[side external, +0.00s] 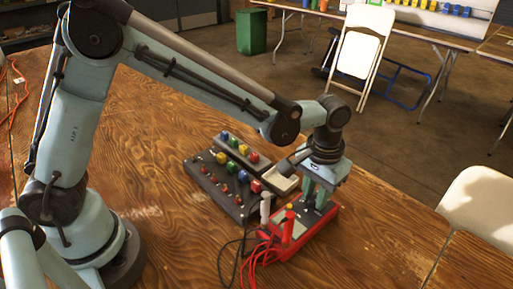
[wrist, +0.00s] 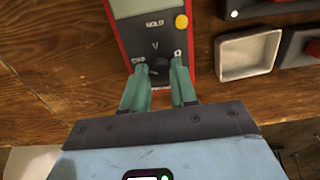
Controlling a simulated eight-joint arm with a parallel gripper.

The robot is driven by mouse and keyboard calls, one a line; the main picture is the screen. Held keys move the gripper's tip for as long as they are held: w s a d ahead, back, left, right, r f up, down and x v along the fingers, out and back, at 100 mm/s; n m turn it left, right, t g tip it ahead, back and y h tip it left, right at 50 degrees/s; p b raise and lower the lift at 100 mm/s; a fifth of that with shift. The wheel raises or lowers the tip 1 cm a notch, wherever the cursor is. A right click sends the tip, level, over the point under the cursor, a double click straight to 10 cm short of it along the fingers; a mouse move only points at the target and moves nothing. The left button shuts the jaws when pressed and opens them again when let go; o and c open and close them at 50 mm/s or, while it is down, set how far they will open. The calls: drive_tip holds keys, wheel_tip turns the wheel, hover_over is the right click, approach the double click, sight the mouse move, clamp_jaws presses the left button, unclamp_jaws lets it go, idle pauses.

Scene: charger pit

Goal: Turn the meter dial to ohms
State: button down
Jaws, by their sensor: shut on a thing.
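The red-cased meter (wrist: 127,42) lies face up on the wooden table; it also shows in the side view (side external: 283,252). Its face has a pale green screen (wrist: 145,7), the word HOLD, a yellow button (wrist: 181,21), and OFF, V and ohm marks around the dial. The dark dial (wrist: 159,72) sits below the V mark, with OFF to its left and the ohm sign to its right. My gripper (wrist: 159,66) is shut on the dial, one green finger on each side. The fingers and shadow hide much of the dial, and I cannot tell where it points.
A dark panel (side external: 215,184) with colored knobs and a pale square tray (wrist: 249,54) stand close by. Bare table lies to the right.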

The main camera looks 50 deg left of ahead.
drive_tip(key=shift+m, duration=0.4)
drive_tip(key=m, duration=0.4)
drive_tip(key=shift+m, duration=0.3)
drive_tip(key=m, duration=1.2)
drive_tip(key=shift+m, duration=0.4)
drive_tip(key=m, duration=0.5)
drive_tip(key=shift+m, duration=0.3)
drive_tip(key=c, duration=0.9)
unclamp_jaws()
